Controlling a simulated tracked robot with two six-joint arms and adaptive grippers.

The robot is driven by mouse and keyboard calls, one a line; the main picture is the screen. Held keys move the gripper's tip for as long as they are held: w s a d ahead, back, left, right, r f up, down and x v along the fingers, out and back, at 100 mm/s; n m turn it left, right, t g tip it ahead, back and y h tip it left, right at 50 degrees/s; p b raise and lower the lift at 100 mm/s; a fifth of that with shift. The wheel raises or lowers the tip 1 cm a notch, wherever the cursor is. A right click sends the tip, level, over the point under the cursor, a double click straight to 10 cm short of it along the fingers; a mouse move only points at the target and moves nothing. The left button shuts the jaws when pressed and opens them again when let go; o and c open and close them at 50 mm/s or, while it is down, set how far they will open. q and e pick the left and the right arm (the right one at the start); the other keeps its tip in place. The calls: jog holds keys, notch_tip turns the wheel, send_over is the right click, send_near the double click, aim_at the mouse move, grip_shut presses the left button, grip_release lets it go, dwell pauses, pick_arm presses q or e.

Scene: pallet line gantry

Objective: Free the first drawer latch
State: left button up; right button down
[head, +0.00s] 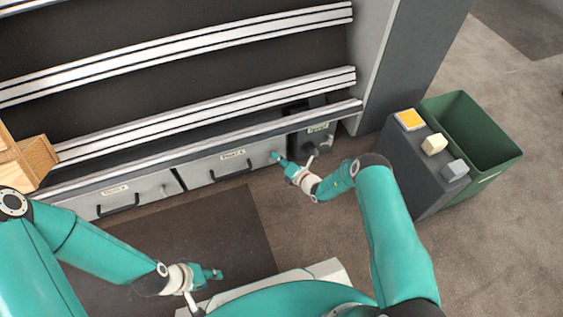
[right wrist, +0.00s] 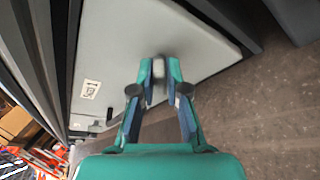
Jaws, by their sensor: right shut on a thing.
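Two pale grey drawer fronts sit low under the rack in the head view: a left drawer (head: 140,195) and a middle drawer (head: 215,172), each with a dark handle and a small label too small to read surely. My right gripper (head: 277,157) is at the right end of the middle drawer. In the right wrist view its fingers (right wrist: 160,70) are shut on a small grey latch (right wrist: 158,70) on the drawer front (right wrist: 125,45). A similar latch (head: 162,188) shows on the left drawer. My left gripper (head: 212,274) hangs low over the floor, away from the drawers; its finger gap is unclear.
A dark unit (head: 316,135) with a label and small lever stands right of the middle drawer. A dark pedestal (head: 408,165) carries an orange-topped button and two blocks, beside a green bin (head: 508,158). A wooden box (head: 38,157) is at left. Floor before the drawers is clear.

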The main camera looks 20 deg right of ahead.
jog(key=shift+w+d+f+m+t+y+b, duration=0.15)
jog(key=shift+d+m+t+y+b, duration=0.3)
jog(key=shift+m, duration=0.75)
jog(key=shift+d+f+m+t+y, duration=0.15)
jog(key=shift+m+t+y, duration=0.15)
jog(key=shift+m, duration=0.6)
jog(key=shift+a+f+m+t+y, duration=0.15)
jog(key=shift+m+t, duration=0.1)
jog(key=shift+m, duration=0.65)
jog(key=shift+d, duration=0.1)
jog(key=c, duration=1.3)
grip_release()
jog(key=shift+o, duration=0.6)
jog(key=shift+a, duration=0.2)
jog(key=shift+s, duration=0.25)
jog(key=v, duration=1.1)
jog(key=shift+s+d+f, duration=0.15)
jog(key=shift+s+d, duration=0.05)
jog(key=shift+s, duration=0.15)
